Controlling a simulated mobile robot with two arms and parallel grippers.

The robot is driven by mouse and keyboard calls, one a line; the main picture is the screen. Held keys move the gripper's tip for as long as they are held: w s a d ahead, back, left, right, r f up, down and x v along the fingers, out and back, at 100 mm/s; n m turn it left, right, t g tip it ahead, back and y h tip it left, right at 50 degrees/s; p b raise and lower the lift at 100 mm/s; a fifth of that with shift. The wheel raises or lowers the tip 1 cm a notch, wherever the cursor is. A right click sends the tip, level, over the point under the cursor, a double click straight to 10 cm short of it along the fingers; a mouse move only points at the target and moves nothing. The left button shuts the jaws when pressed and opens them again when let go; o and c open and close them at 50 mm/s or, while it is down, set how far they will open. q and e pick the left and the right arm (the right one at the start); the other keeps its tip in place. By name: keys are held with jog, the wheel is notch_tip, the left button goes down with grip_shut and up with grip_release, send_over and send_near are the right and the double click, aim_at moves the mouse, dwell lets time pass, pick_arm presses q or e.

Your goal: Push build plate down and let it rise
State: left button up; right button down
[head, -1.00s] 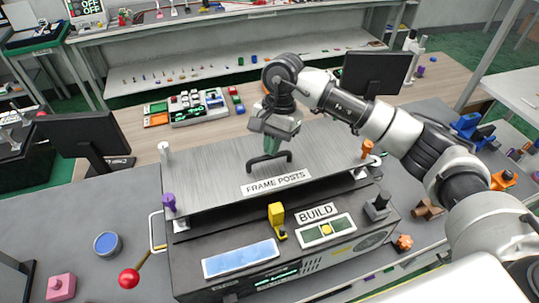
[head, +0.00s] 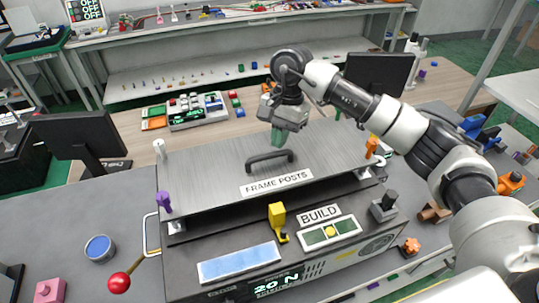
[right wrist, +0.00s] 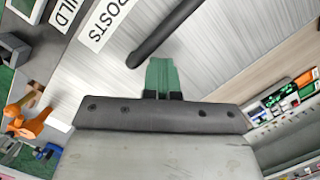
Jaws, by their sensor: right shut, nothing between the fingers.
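The build plate (head: 215,180) is a wide grey metal plate with a black bar handle (head: 270,157) and a FRAME POSTS label (head: 276,183). It lies above a dark machine body (head: 350,255) marked BUILD, with a dark gap along the front. My right gripper (head: 277,141) is shut and empty, its green fingers pointing down just behind the handle. In the right wrist view the shut fingers (right wrist: 162,75) show over the plate, beside the handle (right wrist: 178,33). Whether the fingertips touch the plate cannot be told. My left gripper is out of view.
Purple (head: 164,201) and orange (head: 372,144) knobs stand at the plate's sides. A yellow lever (head: 277,218) is in front. A red-ball lever (head: 119,283) sticks out at left. The display (head: 277,286) reads 20 N. A monitor (head: 82,138) stands at left.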

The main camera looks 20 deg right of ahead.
jog(key=shift+d+r, duration=0.1)
jog(key=shift+r, duration=0.1)
jog(key=b+v, duration=0.3)
jog(key=v, duration=0.7)
jog(key=shift+r, duration=0.15)
jog(key=shift+w, duration=0.1)
